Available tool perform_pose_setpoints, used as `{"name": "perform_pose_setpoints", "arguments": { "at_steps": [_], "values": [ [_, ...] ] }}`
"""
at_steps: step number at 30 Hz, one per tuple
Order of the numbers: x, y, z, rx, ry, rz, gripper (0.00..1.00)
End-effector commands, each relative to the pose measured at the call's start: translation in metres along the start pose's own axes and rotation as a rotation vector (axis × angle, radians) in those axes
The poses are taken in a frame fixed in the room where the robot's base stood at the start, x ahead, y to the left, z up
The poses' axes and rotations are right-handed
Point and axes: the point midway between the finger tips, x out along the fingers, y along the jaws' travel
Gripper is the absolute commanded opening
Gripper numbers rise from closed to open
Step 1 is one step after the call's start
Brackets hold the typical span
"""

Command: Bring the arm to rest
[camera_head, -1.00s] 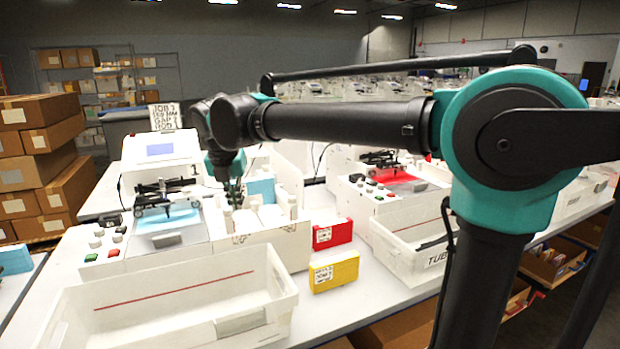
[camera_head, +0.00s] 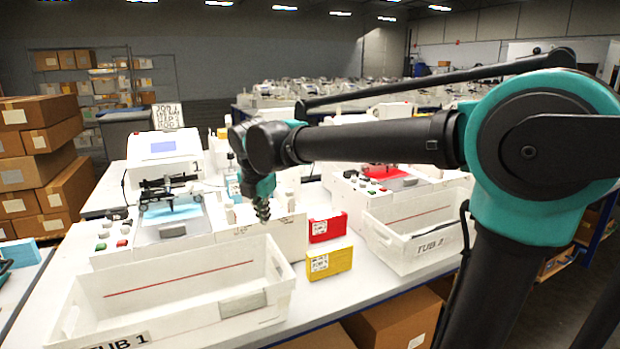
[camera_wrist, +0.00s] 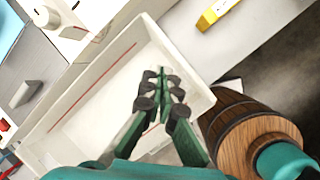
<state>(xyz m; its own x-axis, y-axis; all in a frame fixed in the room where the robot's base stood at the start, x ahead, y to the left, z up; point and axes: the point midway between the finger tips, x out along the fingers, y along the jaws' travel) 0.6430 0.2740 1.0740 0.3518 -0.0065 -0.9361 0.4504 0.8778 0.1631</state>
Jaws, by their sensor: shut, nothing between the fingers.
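My gripper (camera_head: 263,214) hangs at the end of my arm in the head view, pointing down above the back right part of the white tub marked TUB 1 (camera_head: 150,318). In the wrist view my gripper (camera_wrist: 163,78) is shut, its green fingers together with nothing between them. The tub's floor and walls (camera_wrist: 196,100) show beyond the fingertips. My arm reaches in from the right with its black and teal links raised over the table.
A yellow box (camera_head: 330,263) and a red box (camera_head: 327,228) stand right of the tub. TUB 2 (camera_head: 418,240) is farther right. A plotter (camera_head: 160,190) stands behind the first tub. Stacked cartons (camera_head: 45,165) are at the far left.

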Motion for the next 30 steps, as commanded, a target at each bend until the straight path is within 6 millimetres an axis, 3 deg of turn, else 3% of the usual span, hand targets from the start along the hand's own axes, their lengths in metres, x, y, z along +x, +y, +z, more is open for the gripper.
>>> {"name": "perform_pose_setpoints", "arguments": {
  "at_steps": [7, 13, 17, 21, 25, 30],
  "values": [
    [0.047, -0.077, 0.024, 0.493, 0.011, -0.012, 0.0],
    [0.099, -0.18, 0.03, 1.139, 0.014, -0.021, 0.0],
    [0.127, -0.246, 0.02, 1.573, 0.013, -0.02, 0.0],
    [0.151, -0.311, -0.003, 2.023, 0.011, -0.013, 0.0],
    [0.166, -0.354, -0.028, 2.357, 0.011, -0.002, 0.0],
    [0.175, -0.381, -0.048, 2.599, 0.014, 0.009, 0.0]
  ]
}}
